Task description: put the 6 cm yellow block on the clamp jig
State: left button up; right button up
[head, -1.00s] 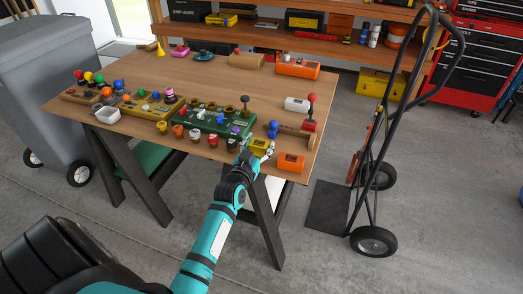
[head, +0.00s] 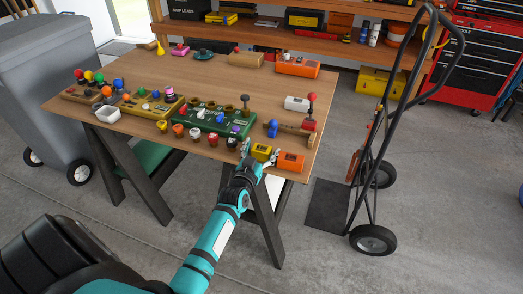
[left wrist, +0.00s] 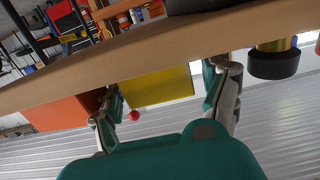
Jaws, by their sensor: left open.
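The yellow block (head: 262,152) stands near the front edge of the workbench. My left gripper (head: 258,156) is open at it, with a finger on each side. In the left wrist view the yellow block (left wrist: 160,86) shows between the open fingers of my left gripper (left wrist: 165,98), with visible gaps beside it. What appears to be the clamp jig is the wooden piece (head: 295,130) with a blue knob at one end and a red part at the other, behind the block; I cannot be sure of this. My right gripper is not in view.
An orange block (head: 291,161) stands close to the right of the yellow one. The middle of the workbench (head: 165,72) is clear. A hand truck (head: 372,238) stands at the right.

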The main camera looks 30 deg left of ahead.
pick_arm(q)
jog(key=shift+f+b, duration=0.25)
jog(key=shift+b, duration=0.3)
jog(key=f+v, duration=0.1)
jog(key=v, duration=1.6)
jog(key=shift+s+a+r+b, duration=0.2)
jog(key=shift+s+r+b, duration=0.05)
jog(key=shift+r+b, duration=0.15)
jog(key=shift+f, duration=0.1)
